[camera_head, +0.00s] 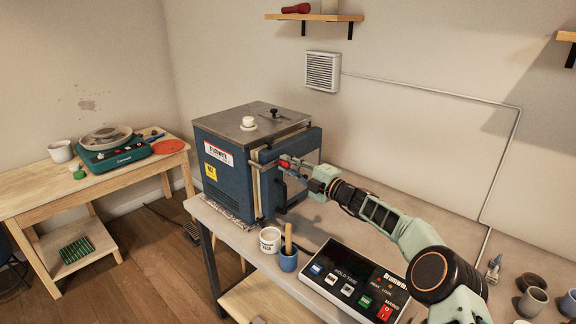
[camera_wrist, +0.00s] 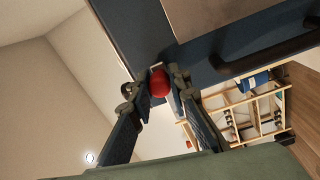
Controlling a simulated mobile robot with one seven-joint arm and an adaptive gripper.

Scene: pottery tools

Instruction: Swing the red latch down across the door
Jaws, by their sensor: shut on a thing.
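The dark blue kiln (camera_head: 226,178) stands on the left part of the workbench, with its door side facing my arm. The red latch knob (camera_head: 285,163) shows at the upper part of the door side. In the wrist view the red knob (camera_wrist: 159,84) sits between the two fingertips, against the dark blue kiln surface. My gripper (camera_head: 293,169) is shut on the red latch. The wrist view shows the fingers (camera_wrist: 154,92) on either side of the knob. The latch's bar is mostly hidden, so its angle is hard to tell.
A dark handle (camera_wrist: 270,57) crosses the wrist view at upper right. A white tub (camera_head: 270,241), a blue cup (camera_head: 288,261) with a wooden tool and a control panel (camera_head: 352,283) stand on the bench below my arm. Several cups stand at right.

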